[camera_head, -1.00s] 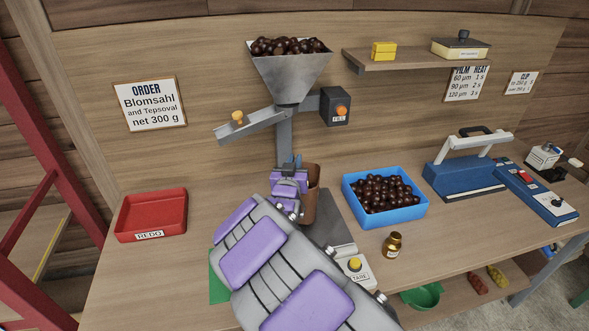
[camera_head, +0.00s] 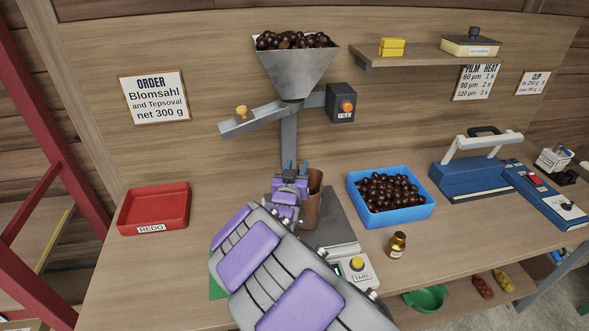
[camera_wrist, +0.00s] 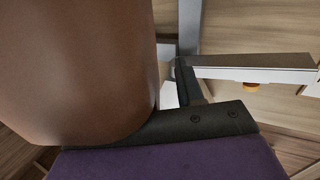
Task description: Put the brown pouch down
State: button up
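The brown pouch (camera_head: 313,205) is upright in the head view, over the grey plate of the scale (camera_head: 340,228). My gripper (camera_head: 292,172) is at the pouch's left side and appears shut on it. In the wrist view the pouch (camera_wrist: 75,65) fills the upper left, close against a dark finger of my gripper (camera_wrist: 195,122). My arm hides the front of the scale plate, and I cannot tell whether the pouch's bottom touches the plate.
A hopper (camera_head: 295,72) of chestnuts with a chute (camera_head: 255,122) stands behind and above the pouch. A red REDO tray (camera_head: 153,208) is left, with bare bench between.

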jog(key=shift+s+d+r, duration=0.1)
jog(key=shift+d, duration=0.25)
jog(key=p, duration=0.2)
send_over(303, 203)
jog(key=s+a, duration=0.3)
jog(key=shift+s+a, duration=0.35)
jog(key=shift+s, duration=0.15)
jog(key=d+g, duration=0.1)
jog(key=d+f+g, duration=0.1)
jog(key=d+m+g, duration=0.1)
jog(key=shift+d+f+g, duration=0.35)
jog(key=shift+f+g, duration=0.05)
jog(key=s+d+r+g, duration=0.1)
jog(key=s+d+g, duration=0.4)
jog(key=s, duration=0.8)
jog(key=s+d+r+g+y, duration=0.1)
jog(key=s+d+g, duration=0.4)
jog(key=s, duration=0.9)
jog(key=s+d+r+n+g, duration=0.1)
jog(key=s+d+g, duration=0.5)
jog(key=s, duration=0.7)
jog(key=shift+s+d+r+y, duration=0.2)
jog(key=shift+d+r+y, duration=0.2)
jog(key=shift+d+r, duration=0.35)
